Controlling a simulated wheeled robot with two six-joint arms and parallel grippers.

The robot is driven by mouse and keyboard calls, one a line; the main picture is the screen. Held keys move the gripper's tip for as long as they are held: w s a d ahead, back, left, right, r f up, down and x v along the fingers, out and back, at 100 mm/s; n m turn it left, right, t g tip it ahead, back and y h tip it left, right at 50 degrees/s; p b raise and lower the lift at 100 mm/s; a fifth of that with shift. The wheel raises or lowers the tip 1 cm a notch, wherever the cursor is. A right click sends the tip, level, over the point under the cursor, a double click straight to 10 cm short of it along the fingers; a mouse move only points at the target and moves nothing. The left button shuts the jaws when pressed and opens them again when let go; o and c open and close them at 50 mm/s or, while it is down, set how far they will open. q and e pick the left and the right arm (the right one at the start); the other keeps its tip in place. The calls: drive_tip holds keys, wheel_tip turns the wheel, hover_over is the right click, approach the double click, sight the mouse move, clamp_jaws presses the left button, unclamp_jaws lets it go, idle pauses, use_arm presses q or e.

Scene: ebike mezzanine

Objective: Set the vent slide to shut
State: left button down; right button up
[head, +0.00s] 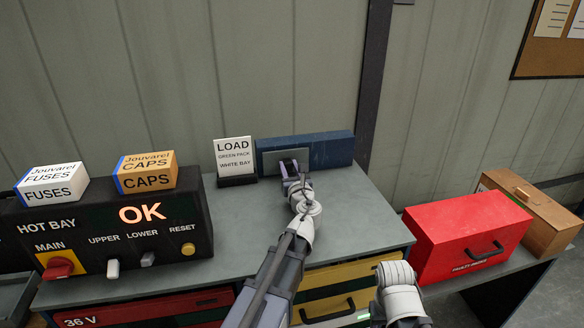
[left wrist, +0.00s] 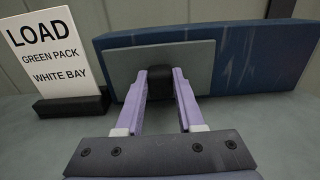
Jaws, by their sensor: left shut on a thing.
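The vent is a long dark blue box (head: 332,149) at the back of the bench, against the wall; it also shows in the left wrist view (left wrist: 262,58). A flat grey slide plate (left wrist: 121,66) covers the left part of its front. A black knob (left wrist: 160,70) stands out from the plate. My left gripper (head: 290,168) reaches the plate from the front, and its two lilac fingers (left wrist: 160,84) are closed on either side of the knob. The right end of the blue face is uncovered.
A LOAD sign (head: 234,158) stands just left of the vent. A black HOT BAY panel (head: 95,225) with switches and two small boxes on top is at left. A red case (head: 468,236) and a wooden box (head: 535,208) stand at right. The bench top (head: 350,215) is clear right of my left arm.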

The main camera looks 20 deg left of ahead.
use_arm(q)
drive_tip(key=shift+s+a, duration=0.15)
drive_tip(key=c, duration=0.5)
unclamp_jaws()
drive_tip(key=v, duration=0.8)
